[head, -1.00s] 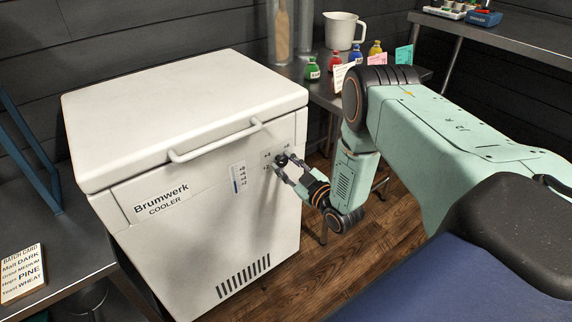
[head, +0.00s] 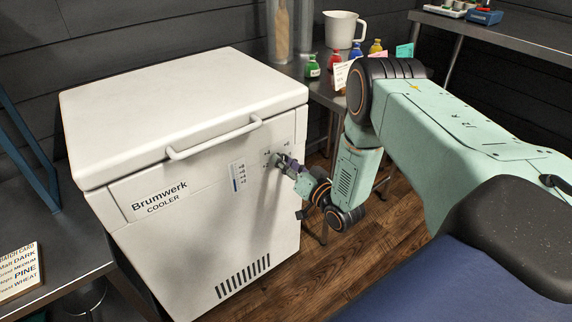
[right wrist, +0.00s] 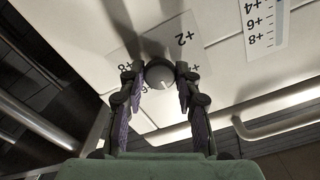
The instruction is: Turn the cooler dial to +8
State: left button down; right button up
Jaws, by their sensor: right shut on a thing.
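The white cooler (head: 190,230) stands at the left, its control side towards me. Its dark round dial (right wrist: 159,75) is between my right gripper's fingers in the right wrist view. My right gripper (head: 281,160) is shut on the dial; it also shows in the right wrist view (right wrist: 160,78). The dial's pale pointer mark faces down and slightly right in that view. The +2 label (right wrist: 184,40) is clear above right; an 8 label (right wrist: 127,67) is at left, and a partly covered label sits below left. A finger hides part of the ring. My left gripper is not in view.
A scale strip (head: 238,177) is on the cooler left of the dial, and a lid handle (head: 215,140) juts out above. A bench with a white jug (head: 340,30) and coloured bottles is behind.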

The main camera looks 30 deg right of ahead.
jog(key=m+b, duration=0.6)
jog(key=m, duration=1.8)
dwell(0.4)
jog(key=o, duration=1.2)
jog(key=shift+c, duration=0.2)
jog(key=s, duration=1.2)
jog(key=shift+d, duration=0.45)
